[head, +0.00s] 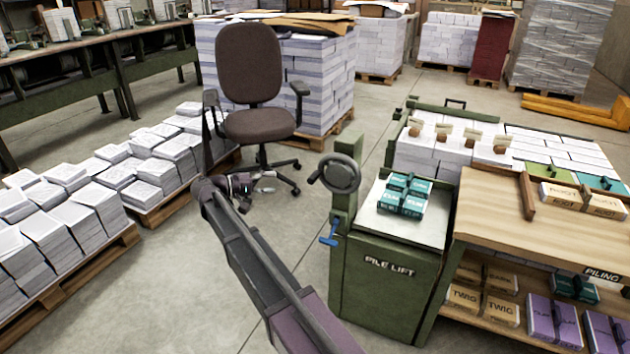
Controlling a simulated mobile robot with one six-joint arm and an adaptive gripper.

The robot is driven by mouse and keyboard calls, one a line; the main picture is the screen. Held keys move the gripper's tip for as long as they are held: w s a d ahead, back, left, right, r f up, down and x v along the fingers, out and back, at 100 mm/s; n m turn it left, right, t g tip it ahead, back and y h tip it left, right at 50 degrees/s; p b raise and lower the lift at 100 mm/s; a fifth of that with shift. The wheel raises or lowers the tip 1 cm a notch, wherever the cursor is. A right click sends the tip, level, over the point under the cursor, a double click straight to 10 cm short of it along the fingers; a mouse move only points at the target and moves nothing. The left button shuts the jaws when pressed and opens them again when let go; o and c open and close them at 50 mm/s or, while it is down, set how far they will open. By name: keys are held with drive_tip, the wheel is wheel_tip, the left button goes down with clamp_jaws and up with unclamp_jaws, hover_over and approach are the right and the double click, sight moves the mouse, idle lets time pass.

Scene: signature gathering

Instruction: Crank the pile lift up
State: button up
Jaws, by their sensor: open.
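The pile lift (385,285) is a green cabinet labelled "PILE LIFT", standing right of the picture's middle. A stack of teal packets (405,194) lies on its pale top plate (425,228). A dark grey handwheel (341,173) with a knob on its left side is mounted on the green post at the lift's left. A blue handle (330,236) sits lower on the same side. My gripper (268,183) is open and empty, left of the handwheel and apart from it, in front of the chair's base in the picture. Its fingers look small here.
A brown office chair (250,65) stands behind my gripper. Pallets of paper stacks (95,205) line the left. A wooden bench (500,215) labelled "PILING", with packets on its lower shelf, stands close right of the lift.

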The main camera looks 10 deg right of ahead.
sight(314, 178)
drive_tip(key=shift+d, duration=0.15)
drive_tip(key=d, duration=0.4)
drive_tip(key=w+d+f+b, duration=0.1)
drive_tip(key=d, duration=0.4)
drive_tip(key=w+d, duration=0.1)
drive_tip(key=d, duration=0.3)
drive_tip(key=shift+w+d+f+b, duration=0.15)
drive_tip(key=shift+f+b, duration=0.1)
drive_tip(key=shift+b, duration=0.05)
